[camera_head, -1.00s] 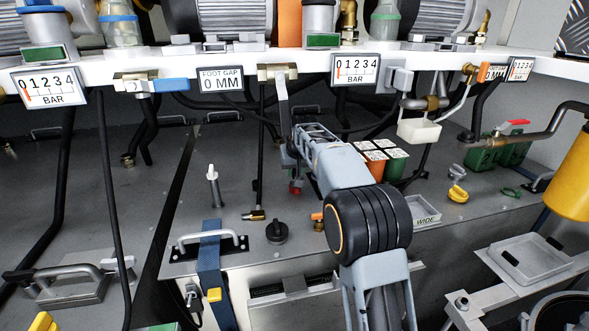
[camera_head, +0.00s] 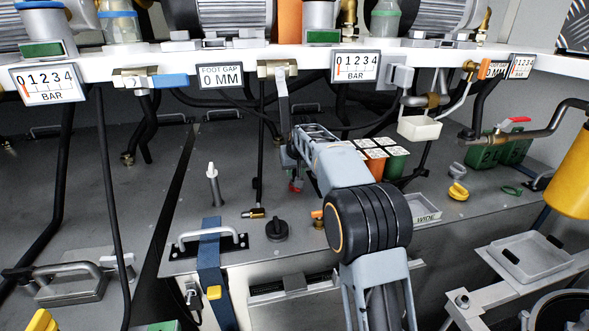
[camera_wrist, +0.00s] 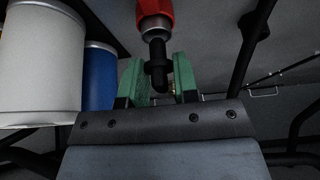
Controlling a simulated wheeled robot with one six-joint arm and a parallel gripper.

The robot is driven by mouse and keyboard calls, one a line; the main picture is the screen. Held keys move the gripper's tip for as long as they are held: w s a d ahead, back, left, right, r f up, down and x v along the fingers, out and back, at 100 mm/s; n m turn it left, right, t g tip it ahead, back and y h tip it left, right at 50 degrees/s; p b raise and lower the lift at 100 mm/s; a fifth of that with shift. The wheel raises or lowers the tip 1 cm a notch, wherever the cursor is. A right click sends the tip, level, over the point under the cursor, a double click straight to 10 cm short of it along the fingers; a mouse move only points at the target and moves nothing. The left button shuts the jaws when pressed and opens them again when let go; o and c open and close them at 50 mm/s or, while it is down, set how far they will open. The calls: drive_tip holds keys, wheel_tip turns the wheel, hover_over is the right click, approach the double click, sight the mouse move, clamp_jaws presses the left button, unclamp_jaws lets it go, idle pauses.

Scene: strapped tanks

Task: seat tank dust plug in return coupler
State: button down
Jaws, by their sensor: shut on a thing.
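My gripper (camera_wrist: 159,80) has green fingers shut on a black, bent piece, which I take to be the tank dust plug (camera_wrist: 158,73). The piece runs up to a grey metal collar and a red body (camera_wrist: 154,14) ahead of the fingers. I cannot tell whether the red body is one piece with the black part or the coupler around it. In the head view a small red part (camera_head: 296,186) shows at my gripper's end, above the grey deck. My arm hides much of the gripper there. I cannot single out the return coupler with certainty.
A black knob (camera_head: 277,230), a brass fitting (camera_head: 253,214) and a white-tipped post (camera_head: 212,184) stand on the deck near my arm. Orange and green blocks (camera_head: 396,162) and a grey tray (camera_head: 424,213) are to the right. A lever (camera_head: 282,95) and hoses hang close by.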

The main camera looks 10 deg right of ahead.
drive_tip(key=shift+f+b, duration=0.5)
drive_tip(key=shift+f, duration=0.3)
drive_tip(key=shift+r, duration=0.2)
drive_tip(key=shift+r+p, duration=0.9)
drive_tip(key=shift+p, duration=0.15)
drive_tip(key=shift+p, duration=0.3)
idle(1.1)
drive_tip(key=shift+f+b, duration=0.9)
drive_tip(key=shift+f, duration=0.45)
drive_tip(key=shift+r+p, duration=0.25)
drive_tip(key=shift+p, duration=0.05)
drive_tip(key=shift+r+p, duration=0.75)
drive_tip(key=shift+r, duration=0.2)
drive_tip(key=shift+f, duration=0.2)
idle(1.8)
